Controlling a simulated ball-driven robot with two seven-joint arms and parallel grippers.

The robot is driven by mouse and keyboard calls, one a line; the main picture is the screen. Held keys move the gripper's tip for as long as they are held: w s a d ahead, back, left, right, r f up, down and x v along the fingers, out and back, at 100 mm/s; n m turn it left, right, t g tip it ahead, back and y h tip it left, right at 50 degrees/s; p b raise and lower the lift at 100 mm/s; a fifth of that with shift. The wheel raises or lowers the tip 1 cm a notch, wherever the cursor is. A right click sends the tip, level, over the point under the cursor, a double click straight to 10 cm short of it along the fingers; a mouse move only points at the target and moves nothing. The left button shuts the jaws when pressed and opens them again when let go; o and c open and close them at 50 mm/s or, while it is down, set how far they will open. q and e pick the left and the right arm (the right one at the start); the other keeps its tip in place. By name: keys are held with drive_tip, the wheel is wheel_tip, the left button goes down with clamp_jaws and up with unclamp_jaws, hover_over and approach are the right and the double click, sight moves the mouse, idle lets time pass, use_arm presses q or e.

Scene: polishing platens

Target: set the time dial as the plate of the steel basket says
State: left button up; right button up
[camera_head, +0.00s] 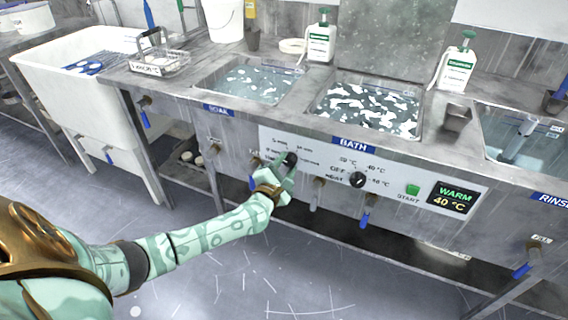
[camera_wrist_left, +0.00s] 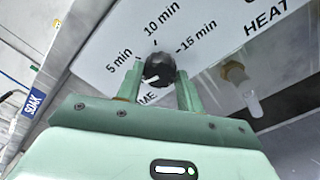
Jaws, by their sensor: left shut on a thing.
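The time dial (camera_head: 291,158) is a small black knob on the white bath panel. In the left wrist view the dial (camera_wrist_left: 159,68) sits among the labels 5 min, 10 min and 15 min. A short white mark shows on its lower left, below the 5 min label. My left gripper (camera_head: 284,175) is shut on the dial, with a finger on each side of it in the wrist view (camera_wrist_left: 159,88). The steel basket (camera_head: 160,62) stands on the counter at the back left. Its front plate (camera_head: 157,70) has lettering too small to read surely. My right gripper is out of view.
The black heat dial (camera_head: 357,180), green start button (camera_head: 413,190) and display (camera_head: 452,199) reading WARM 40 °C are right of the time dial. Blue-handled taps (camera_head: 366,215) hang below the panel. Water-filled basins and white bottles (camera_head: 319,42) are on the counter.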

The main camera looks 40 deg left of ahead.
use_arm(q)
drive_tip(key=shift+r+m+p, duration=0.15)
drive_tip(key=shift+m+p, duration=0.4)
drive_tip(key=shift+m, duration=0.35)
drive_tip(key=m+p, duration=0.1)
drive_tip(key=m, duration=0.1)
drive_tip(key=shift+m, duration=0.3)
drive_tip(key=shift+f+m+p, duration=0.2)
drive_tip(key=shift+m+p, duration=0.7)
drive_tip(key=shift+m, duration=1.1)
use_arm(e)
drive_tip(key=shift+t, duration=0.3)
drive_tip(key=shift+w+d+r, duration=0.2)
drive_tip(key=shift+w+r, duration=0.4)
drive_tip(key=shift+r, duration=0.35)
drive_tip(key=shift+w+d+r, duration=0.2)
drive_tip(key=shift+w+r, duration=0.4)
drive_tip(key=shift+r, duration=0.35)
use_arm(q)
drive_tip(key=shift+f, duration=0.1)
drive_tip(key=o, duration=1)
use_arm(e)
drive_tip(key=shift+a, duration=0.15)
use_arm(q)
drive_tip(key=shift+s, duration=0.15)
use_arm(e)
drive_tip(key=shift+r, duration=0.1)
